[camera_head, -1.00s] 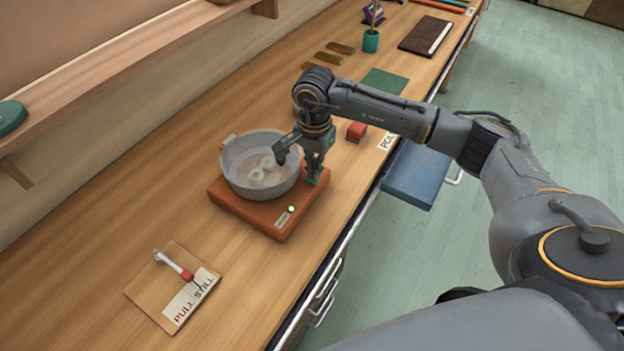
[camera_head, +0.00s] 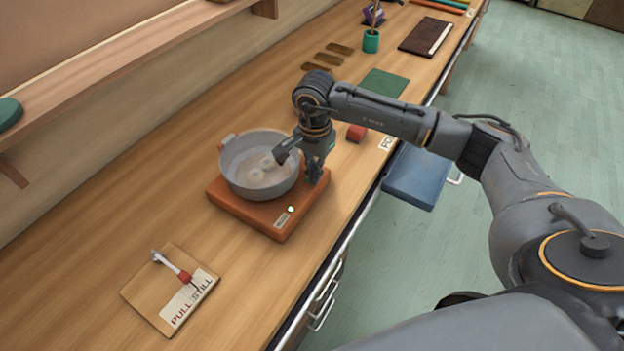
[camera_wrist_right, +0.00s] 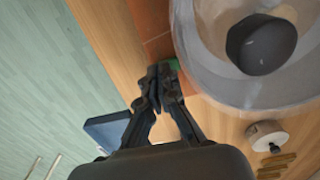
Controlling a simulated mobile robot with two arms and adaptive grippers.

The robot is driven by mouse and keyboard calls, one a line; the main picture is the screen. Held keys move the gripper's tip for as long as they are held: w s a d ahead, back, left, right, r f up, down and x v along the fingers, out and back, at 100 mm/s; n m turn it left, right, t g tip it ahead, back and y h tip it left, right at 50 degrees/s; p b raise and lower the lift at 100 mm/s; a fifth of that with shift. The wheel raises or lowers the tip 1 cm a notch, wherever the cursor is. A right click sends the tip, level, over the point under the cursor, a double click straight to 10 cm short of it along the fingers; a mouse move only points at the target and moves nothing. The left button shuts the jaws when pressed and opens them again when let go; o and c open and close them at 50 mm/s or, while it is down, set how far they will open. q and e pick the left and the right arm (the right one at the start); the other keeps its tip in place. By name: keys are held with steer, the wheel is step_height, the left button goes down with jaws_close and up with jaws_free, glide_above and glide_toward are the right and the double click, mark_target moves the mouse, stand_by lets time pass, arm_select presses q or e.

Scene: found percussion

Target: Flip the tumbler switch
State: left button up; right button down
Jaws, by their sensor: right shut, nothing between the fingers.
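A grey metal pot (camera_head: 232,176) with pale round pieces inside sits on an orange-brown base (camera_head: 240,217). The base has a lit green light (camera_head: 291,209) and a small label on its front. My right gripper (camera_head: 314,178) is shut and empty, pointing down at the base's right corner beside the pot. In the right wrist view its closed fingertips (camera_wrist_right: 159,75) are beside a small green part (camera_wrist_right: 174,64) at the base's edge, which may be the switch. The fingers partly hide it, and contact is unclear. My left gripper is out of view.
A board with a lever and "PULL STILL" label (camera_head: 187,297) lies at lower left. A blue drawer front (camera_head: 416,177) juts from the bench. Bare wood is left of the pot.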

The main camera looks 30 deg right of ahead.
steer(key=shift+f, duration=0.2)
steer(key=shift+r, duration=0.1)
steer(key=shift+r+p, duration=1.5)
steer(key=shift+r, duration=1.95)
